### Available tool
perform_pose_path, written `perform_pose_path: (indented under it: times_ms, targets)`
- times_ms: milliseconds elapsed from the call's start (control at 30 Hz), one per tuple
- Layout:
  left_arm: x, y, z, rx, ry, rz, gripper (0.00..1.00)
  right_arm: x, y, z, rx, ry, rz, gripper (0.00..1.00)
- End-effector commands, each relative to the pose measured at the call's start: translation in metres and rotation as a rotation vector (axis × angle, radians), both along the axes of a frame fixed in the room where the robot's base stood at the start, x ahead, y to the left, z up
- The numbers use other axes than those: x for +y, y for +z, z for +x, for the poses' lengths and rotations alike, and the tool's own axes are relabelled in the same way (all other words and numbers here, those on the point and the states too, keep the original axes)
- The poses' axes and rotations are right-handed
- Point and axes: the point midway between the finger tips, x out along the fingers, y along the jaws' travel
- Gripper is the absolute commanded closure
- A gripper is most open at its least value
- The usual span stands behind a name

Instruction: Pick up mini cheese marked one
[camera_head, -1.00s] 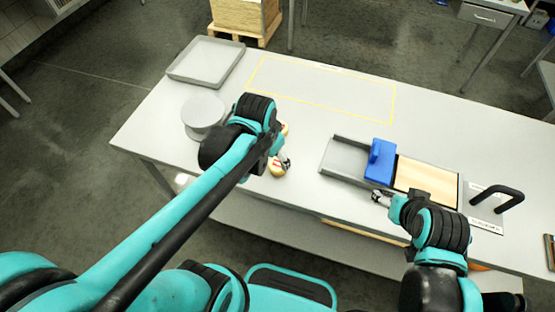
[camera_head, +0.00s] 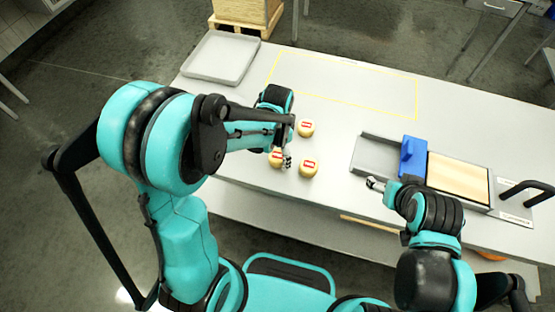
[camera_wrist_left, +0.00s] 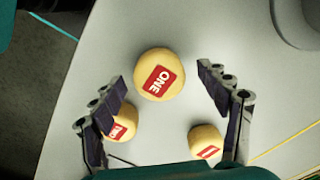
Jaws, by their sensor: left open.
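Three small round yellow cheeses with red labels are on the grey table. In the left wrist view the mini cheese marked ONE (camera_wrist_left: 159,75) is at upper centre, between my open fingers (camera_wrist_left: 160,73) as seen from the wrist; no contact shows. In the head view this cheese (camera_head: 274,158) is the leftmost, beside the fingers of my left gripper (camera_head: 286,161). A second cheese (camera_head: 309,168) is to its right and a third (camera_head: 306,127) farther back. Their wrist-view labels are partly hidden or hard to read. My right gripper (camera_head: 375,184) is near the front edge; its jaws are too small to judge.
A grey tray (camera_head: 221,58) is at the table's back left. A metal fixture with a blue block (camera_head: 413,158) and a wooden board (camera_head: 458,177) stands at right. A yellow outline marks bare table at the back.

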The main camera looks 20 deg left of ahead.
Motion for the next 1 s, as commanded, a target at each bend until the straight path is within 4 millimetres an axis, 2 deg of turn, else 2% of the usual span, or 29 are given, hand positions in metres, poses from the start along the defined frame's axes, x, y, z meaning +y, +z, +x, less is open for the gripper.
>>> perform_pose_path:
  times_ms: [100, 300, 367, 500, 533, 833, 1000]
  targets:
    - [0.000, -0.008, 0.000, 0.000, 0.000, 0.000, 0.24, 0.000, -0.003, 0.000, 0.000, 0.000, 0.000, 0.31]
    - [0.000, -0.007, 0.000, 0.000, 0.000, 0.000, 0.24, 0.000, -0.002, 0.000, 0.000, 0.000, 0.000, 0.31]
    - [0.000, -0.007, 0.000, 0.000, 0.000, 0.000, 0.38, 0.000, -0.002, 0.000, 0.000, 0.000, 0.000, 0.31]
    - [0.000, -0.007, 0.000, 0.000, 0.000, 0.000, 0.75, 0.000, -0.002, 0.000, 0.000, 0.000, 0.000, 0.31]
    - [0.000, -0.007, 0.000, 0.000, 0.000, 0.000, 0.81, 0.000, -0.002, 0.000, 0.000, 0.000, 0.000, 0.31]
    - [0.000, -0.007, 0.000, 0.000, 0.000, 0.000, 0.81, 0.000, -0.002, 0.000, 0.000, 0.000, 0.000, 0.31]
    - [0.000, 0.003, 0.000, 0.000, 0.000, 0.000, 0.81, 0.000, 0.003, 0.000, 0.000, 0.000, 0.000, 0.31]
